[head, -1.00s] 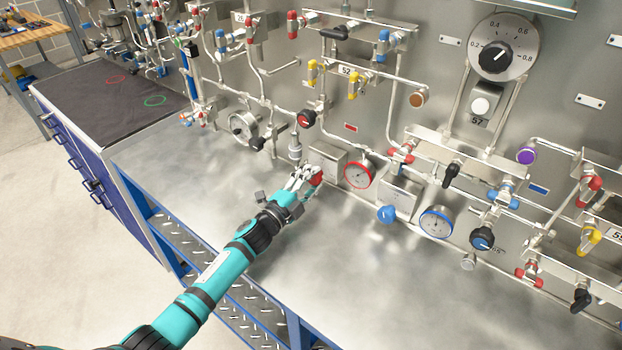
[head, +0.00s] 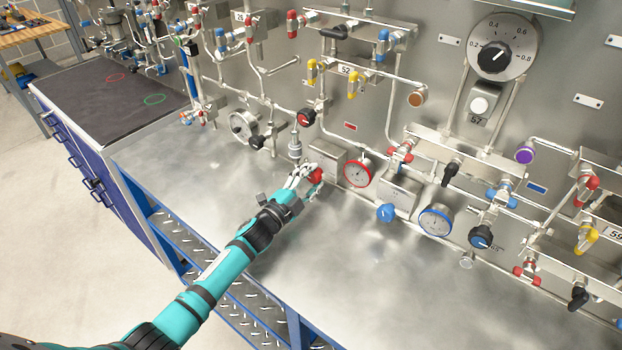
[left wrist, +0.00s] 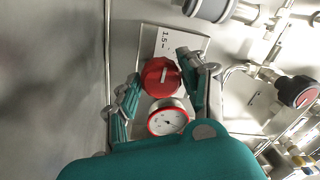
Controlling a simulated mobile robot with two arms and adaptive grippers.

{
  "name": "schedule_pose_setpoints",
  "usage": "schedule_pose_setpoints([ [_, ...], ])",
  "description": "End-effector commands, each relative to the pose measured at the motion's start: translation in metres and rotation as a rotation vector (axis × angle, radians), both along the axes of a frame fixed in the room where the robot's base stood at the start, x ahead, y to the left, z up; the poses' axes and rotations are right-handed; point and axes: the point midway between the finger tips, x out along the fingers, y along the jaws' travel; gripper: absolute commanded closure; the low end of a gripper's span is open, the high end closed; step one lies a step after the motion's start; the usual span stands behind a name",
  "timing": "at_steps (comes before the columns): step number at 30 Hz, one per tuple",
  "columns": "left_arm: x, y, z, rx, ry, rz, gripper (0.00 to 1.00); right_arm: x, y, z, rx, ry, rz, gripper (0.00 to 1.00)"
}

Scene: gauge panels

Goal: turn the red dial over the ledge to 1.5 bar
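The red dial (head: 316,176) is on a small metal box over the ledge, at the middle of the head view. In the left wrist view the red dial (left wrist: 160,78) shows a pale mark across its face, and "1.5" is printed on the plate beyond it. A red-rimmed gauge (head: 359,172) is beside it; this gauge (left wrist: 168,121) shows a dark needle whose reading is too small to tell. My left gripper (head: 303,178) is at the dial, its fingers (left wrist: 158,72) open on either side of it; contact is unclear. My right gripper is out of view.
The metal ledge (head: 350,270) is bare in front. A blue dial (head: 386,212) and a blue-rimmed gauge (head: 436,221) are to the right. A red-and-black knob (head: 306,117) and pipes are above. A dark mat (head: 110,95) lies at the left.

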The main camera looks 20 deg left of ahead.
Motion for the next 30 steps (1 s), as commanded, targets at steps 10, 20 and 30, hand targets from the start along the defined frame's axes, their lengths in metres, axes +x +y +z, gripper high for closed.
schedule_pose_setpoints([
  [10,0.0,0.0,0.0,0.002,-0.001,-0.001,0.38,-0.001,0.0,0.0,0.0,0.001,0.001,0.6],
  [20,-0.037,0.012,-0.004,0.004,0.002,0.0,0.38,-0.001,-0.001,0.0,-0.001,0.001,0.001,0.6],
  [30,-0.099,0.033,-0.008,0.002,0.001,-0.001,0.38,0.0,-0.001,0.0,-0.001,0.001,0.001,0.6],
])
